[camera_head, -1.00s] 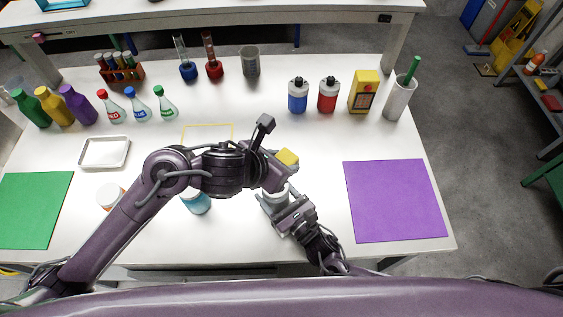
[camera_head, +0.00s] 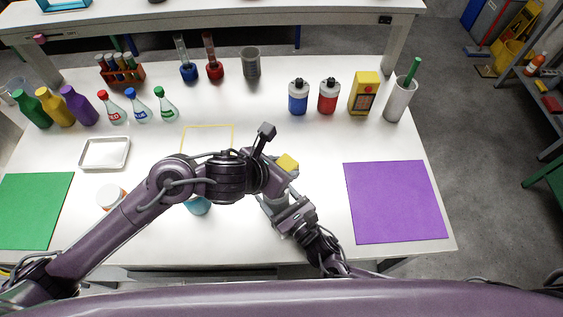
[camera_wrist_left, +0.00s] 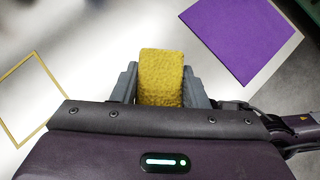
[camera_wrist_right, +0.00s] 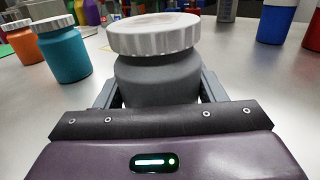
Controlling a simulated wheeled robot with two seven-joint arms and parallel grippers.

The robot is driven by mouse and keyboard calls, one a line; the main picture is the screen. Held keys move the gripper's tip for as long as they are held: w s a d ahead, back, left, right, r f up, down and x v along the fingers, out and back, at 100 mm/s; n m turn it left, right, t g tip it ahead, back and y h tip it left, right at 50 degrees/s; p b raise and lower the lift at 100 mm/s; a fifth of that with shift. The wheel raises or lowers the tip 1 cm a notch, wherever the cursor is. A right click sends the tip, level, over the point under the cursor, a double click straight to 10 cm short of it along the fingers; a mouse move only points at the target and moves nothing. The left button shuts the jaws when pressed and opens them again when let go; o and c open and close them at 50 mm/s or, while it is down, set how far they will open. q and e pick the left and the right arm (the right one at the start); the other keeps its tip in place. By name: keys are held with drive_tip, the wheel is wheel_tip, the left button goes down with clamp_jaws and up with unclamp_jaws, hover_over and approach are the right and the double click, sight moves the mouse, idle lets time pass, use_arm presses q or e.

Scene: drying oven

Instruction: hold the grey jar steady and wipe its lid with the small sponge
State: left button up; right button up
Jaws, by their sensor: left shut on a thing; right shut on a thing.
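The grey jar (camera_wrist_right: 155,77) with its ribbed white lid (camera_wrist_right: 153,36) stands upright on the table in the right wrist view. My right gripper (camera_wrist_right: 157,92) is shut around the jar's body. In the head view my left arm partly covers the jar. The small yellow sponge (camera_head: 287,162) is in my left gripper (camera_head: 278,172), above and close to the jar. The sponge (camera_wrist_left: 161,78) also fills the jaws in the left wrist view. Whether the sponge touches the lid cannot be told; the right wrist view shows no sponge on the lid.
A teal jar (camera_wrist_right: 62,50) and an orange jar (camera_wrist_right: 24,42) stand left of the grey jar. A purple mat (camera_head: 396,202) lies to the right, a green mat (camera_head: 33,210) far left. A white tray (camera_head: 105,139) is at left. Bottles and a yellow device (camera_head: 364,93) stand behind.

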use_arm(q)
wheel_tip(320, 180, down, 6)
drive_tip(key=shift+r, duration=0.1)
drive_tip(key=shift+a+f, duration=0.2)
drive_tip(key=shift+a, duration=1.75)
drive_tip(key=shift+d, duration=1.95)
drive_tip(key=shift+r, duration=4.05)
